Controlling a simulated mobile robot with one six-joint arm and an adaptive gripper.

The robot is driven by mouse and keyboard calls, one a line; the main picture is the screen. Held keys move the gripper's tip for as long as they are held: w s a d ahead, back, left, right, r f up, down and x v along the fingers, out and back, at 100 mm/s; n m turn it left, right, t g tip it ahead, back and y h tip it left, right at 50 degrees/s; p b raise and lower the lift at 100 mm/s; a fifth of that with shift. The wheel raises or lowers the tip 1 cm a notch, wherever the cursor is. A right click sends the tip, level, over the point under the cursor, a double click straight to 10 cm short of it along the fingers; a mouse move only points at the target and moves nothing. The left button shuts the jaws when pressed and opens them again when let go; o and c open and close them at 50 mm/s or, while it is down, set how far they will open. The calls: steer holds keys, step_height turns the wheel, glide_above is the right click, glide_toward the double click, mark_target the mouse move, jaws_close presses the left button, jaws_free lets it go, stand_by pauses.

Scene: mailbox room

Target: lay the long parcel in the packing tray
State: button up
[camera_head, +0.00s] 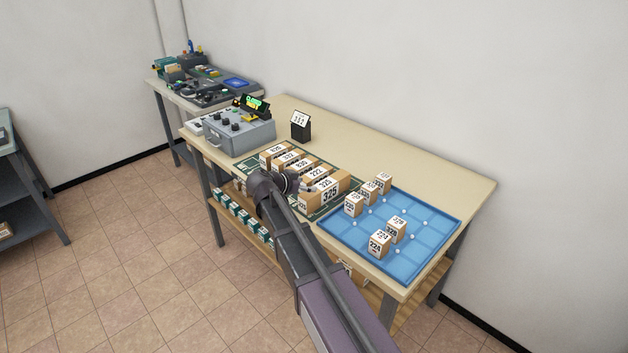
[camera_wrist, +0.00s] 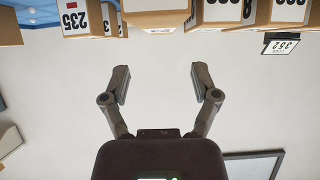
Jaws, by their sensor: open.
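A row of brown parcels with white number labels lies on a green mat (camera_head: 318,214) on the bench. The nearest, marked 325 (camera_head: 330,194), looks the largest; I cannot tell for sure which one is the long parcel. The blue packing tray (camera_head: 433,212) lies to the right, with several small numbered boxes (camera_head: 380,243) standing in it. My gripper (camera_head: 302,186) is beside the row, its tips partly lost against the parcels. In the wrist view my gripper (camera_wrist: 160,82) is open and empty, with a brown parcel (camera_wrist: 155,18) beyond and between its fingers, apart from them.
A grey control box (camera_head: 237,133) stands at the bench's far left, near a black holder with a number card (camera_head: 300,124). The card also shows in the wrist view (camera_wrist: 281,47). The bench top (camera_head: 400,167) behind the tray is clear. Boxes fill a lower shelf.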

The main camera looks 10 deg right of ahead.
steer(key=shift+p+v, duration=0.35)
steer(key=shift+v, duration=0.85)
steer(key=shift+f, duration=0.1)
